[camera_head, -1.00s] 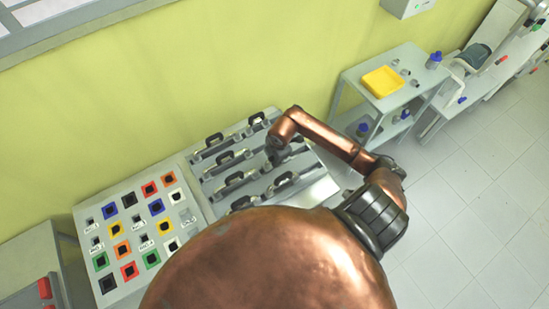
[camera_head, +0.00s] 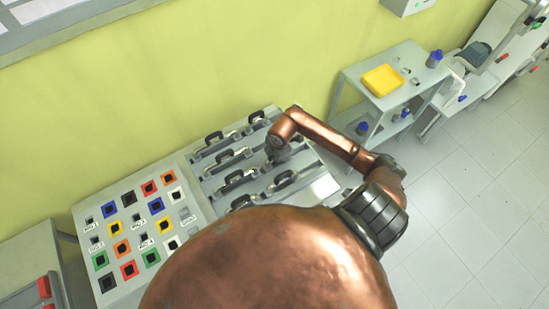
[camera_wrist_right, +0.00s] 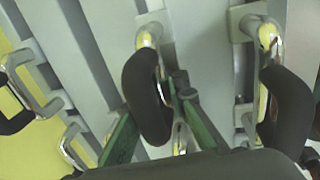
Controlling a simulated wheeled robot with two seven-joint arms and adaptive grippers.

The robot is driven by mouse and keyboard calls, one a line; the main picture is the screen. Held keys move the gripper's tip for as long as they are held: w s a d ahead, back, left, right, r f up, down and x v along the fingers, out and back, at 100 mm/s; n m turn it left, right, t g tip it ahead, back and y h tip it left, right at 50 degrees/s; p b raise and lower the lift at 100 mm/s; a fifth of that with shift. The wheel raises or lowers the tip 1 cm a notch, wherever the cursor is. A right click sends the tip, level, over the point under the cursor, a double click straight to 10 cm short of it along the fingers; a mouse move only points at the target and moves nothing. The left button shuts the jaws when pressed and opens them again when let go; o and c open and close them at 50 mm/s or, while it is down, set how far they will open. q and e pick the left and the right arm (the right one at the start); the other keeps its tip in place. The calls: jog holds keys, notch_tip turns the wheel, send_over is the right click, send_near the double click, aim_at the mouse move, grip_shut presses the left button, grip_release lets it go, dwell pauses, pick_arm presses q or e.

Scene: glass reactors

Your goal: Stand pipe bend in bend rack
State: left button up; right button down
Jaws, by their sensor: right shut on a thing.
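Several chrome bends with black sleeves, such as this one (camera_head: 235,181), stand in rows on a grey ridged rack (camera_head: 216,191). My right gripper (camera_head: 278,158) reaches down among them, partly hidden by its own arm in the head view. In the right wrist view, the green fingers of the right gripper (camera_wrist_right: 155,97) are shut on a black-sleeved chrome bend (camera_wrist_right: 146,88). This bend's far chrome end is close to the grey rack surface (camera_wrist_right: 85,60); I cannot tell whether it is seated. My left gripper is not in view.
Another sleeved bend (camera_wrist_right: 287,105) stands close to the right of the held one. A panel with coloured square sockets (camera_head: 119,268) adjoins the rack on the left. A trolley with a yellow tray (camera_head: 382,81) stands at the back right. The floor (camera_head: 470,220) at right is clear.

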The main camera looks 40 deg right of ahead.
jog(key=shift+f, duration=0.1)
jog(key=c, duration=1.8)
grip_release()
jog(key=shift+r+p, duration=3.55)
jog(key=shift+r, duration=1)
